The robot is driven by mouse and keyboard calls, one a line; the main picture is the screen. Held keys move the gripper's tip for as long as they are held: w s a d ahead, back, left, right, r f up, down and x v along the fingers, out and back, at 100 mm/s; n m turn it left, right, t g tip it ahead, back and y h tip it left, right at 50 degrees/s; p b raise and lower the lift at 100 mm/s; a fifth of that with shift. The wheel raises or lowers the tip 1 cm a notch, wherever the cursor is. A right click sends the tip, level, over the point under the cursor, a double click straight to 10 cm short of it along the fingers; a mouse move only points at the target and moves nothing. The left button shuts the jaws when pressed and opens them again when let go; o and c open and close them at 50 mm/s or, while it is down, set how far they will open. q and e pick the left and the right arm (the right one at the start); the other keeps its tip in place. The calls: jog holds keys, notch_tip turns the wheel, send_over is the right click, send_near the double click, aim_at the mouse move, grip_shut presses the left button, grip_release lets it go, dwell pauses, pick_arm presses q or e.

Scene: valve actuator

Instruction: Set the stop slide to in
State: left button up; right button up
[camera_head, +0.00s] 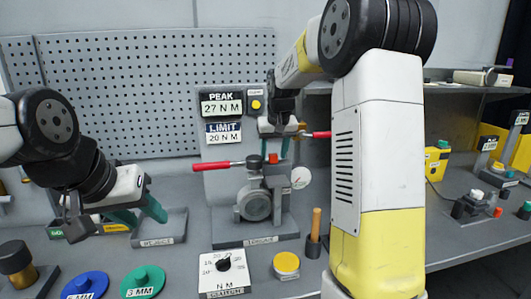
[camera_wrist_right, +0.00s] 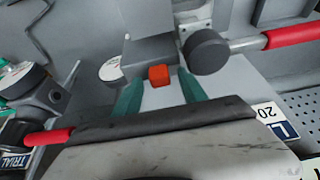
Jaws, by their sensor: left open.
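The valve actuator (camera_head: 255,203) is a grey round body on a base plate at mid-bench, with a red-handled lever (camera_head: 218,165) across its top. A small orange-red block (camera_head: 272,158), which may be the stop slide, shows beside the dark hub. In the right wrist view the block (camera_wrist_right: 158,75) sits against a grey housing. My right gripper (camera_head: 276,147) is above the actuator; its teal fingers (camera_wrist_right: 160,92) are apart, with the block visible between their tips and clear space on both sides. My left gripper (camera_head: 138,212) is open and empty over the reject tray.
A display panel (camera_head: 221,105) reads peak 27 and limit 20 behind the actuator. A dial box (camera_head: 224,272), yellow knob (camera_head: 286,264) and wooden-handled tool (camera_head: 315,228) stand in front. Blue (camera_head: 85,286) and green (camera_head: 143,281) discs lie front left. My right arm hides part of the bench.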

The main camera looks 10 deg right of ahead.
jog(key=v, duration=0.7)
jog(key=shift+s+r, duration=0.2)
jog(key=shift+r, duration=0.15)
